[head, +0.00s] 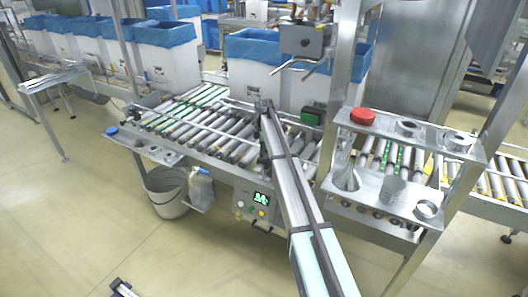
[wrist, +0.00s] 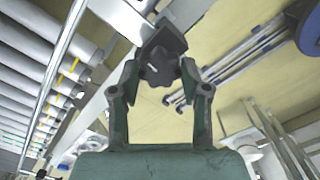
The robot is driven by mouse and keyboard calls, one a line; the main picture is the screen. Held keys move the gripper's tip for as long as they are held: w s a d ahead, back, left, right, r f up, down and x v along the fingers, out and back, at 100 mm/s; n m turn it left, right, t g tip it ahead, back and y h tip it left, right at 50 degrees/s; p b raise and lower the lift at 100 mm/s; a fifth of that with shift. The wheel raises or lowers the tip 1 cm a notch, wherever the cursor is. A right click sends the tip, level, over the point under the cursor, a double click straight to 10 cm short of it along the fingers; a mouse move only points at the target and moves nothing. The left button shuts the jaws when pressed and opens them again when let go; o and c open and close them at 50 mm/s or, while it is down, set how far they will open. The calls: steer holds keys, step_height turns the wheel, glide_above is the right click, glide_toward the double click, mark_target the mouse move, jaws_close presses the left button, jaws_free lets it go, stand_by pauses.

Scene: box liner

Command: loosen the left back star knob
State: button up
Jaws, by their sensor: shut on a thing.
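In the wrist view, a dark star knob (wrist: 160,68) sits on a dark clamp block (wrist: 168,38) at the edge of a metal rail. My gripper (wrist: 160,82) is shut on the knob, with one dark finger on each side of it. The knob's lobes show between the fingertips; its far side is hidden. In the head view my arm reaches over the roller conveyor (head: 205,125). I cannot make out the gripper or the held knob there.
White bins with blue liners (head: 165,55) stand behind the conveyor. A metal shelf (head: 385,130) with a red lid (head: 362,116) and cups is at right. The floor at left is mostly clear.

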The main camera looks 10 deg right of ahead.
steer(key=shift+s+f, duration=0.1)
stand_by(0.3)
steer(key=o, duration=1.1)
steer(key=shift+o, duration=0.2)
steer(key=shift+r, duration=3.8)
